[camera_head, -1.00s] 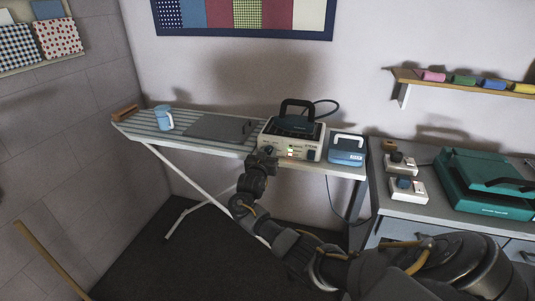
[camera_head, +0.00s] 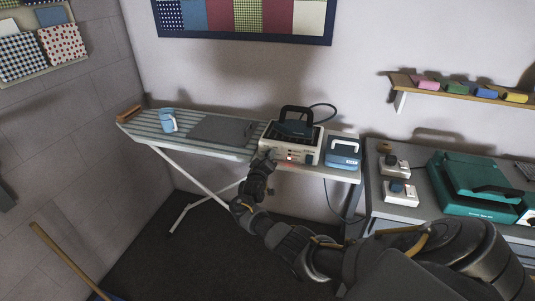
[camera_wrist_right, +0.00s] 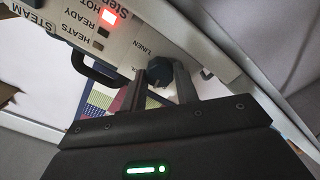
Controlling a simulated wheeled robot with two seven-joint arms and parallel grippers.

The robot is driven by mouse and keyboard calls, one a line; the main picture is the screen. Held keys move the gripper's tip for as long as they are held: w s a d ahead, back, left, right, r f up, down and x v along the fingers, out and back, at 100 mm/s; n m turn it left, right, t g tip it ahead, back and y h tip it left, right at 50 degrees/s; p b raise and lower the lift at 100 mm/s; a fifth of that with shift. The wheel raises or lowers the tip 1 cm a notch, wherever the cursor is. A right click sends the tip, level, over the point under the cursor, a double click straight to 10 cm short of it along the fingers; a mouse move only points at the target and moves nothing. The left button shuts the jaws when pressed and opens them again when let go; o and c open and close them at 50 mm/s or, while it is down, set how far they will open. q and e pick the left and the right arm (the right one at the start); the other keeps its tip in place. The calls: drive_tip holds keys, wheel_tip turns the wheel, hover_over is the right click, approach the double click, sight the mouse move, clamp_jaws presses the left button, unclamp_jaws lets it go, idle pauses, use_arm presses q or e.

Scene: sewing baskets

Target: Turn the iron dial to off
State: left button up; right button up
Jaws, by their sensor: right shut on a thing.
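The dark teal dial (camera_wrist_right: 157,76) is on this panel, near the word LINEN. My right gripper (camera_wrist_right: 160,80) is shut on the dial, one finger on each side. The fingers partly hide it, and I cannot read its setting. In the head view my right gripper (camera_head: 263,158) is at the box's front left.
A grey counter (camera_head: 428,221) with a teal case (camera_head: 470,183) stands at right. A cable hangs behind the board.

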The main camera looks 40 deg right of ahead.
drive_tip(key=n+p, duration=0.5)
drive_tip(key=n, duration=1.3)
drive_tip(key=shift+f, duration=0.2)
drive_tip(key=shift+n, duration=0.4)
drive_tip(key=o, duration=1)
drive_tip(key=p+v, duration=0.5)
drive_tip(key=v, duration=0.6)
